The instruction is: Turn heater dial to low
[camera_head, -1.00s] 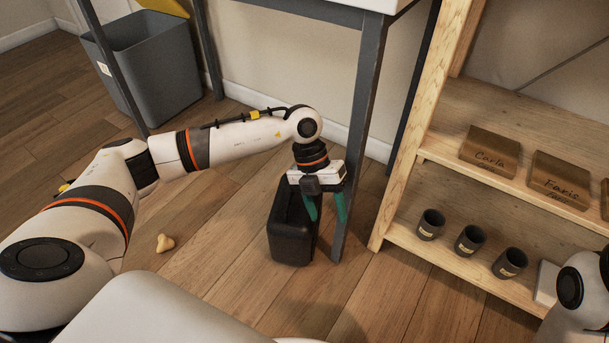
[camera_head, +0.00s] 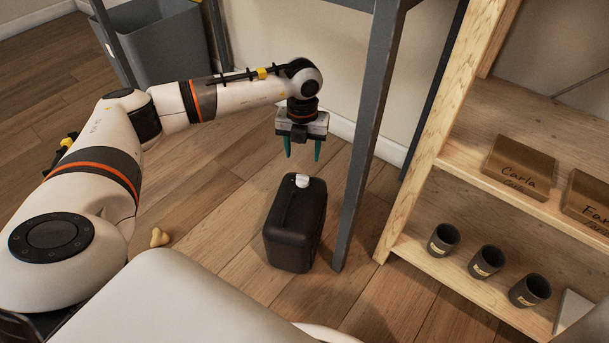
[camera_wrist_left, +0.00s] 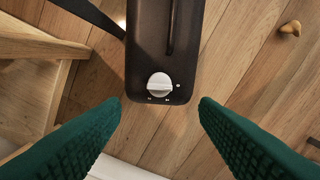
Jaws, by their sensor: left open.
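The heater (camera_head: 294,226) is a black box standing on the wooden floor beside a grey table leg. Its white dial (camera_head: 302,181) sits on the top, near the far end. In the left wrist view the dial (camera_wrist_left: 159,84) lies on the heater's top (camera_wrist_left: 163,40), with small white marks around it too small to read. My left gripper (camera_head: 302,156) is open and empty, with green fingers pointing down, above and just beyond the dial. In the left wrist view its fingers (camera_wrist_left: 161,102) are spread on either side of the dial, not touching it. My right gripper is not in view.
A grey table leg (camera_head: 366,140) stands just right of the heater. A wooden shelf (camera_head: 452,200) with dark cups (camera_head: 487,261) and name boxes is at the right. A grey bin (camera_head: 160,45) stands at the back left. A small tan lump (camera_head: 159,237) lies on the floor.

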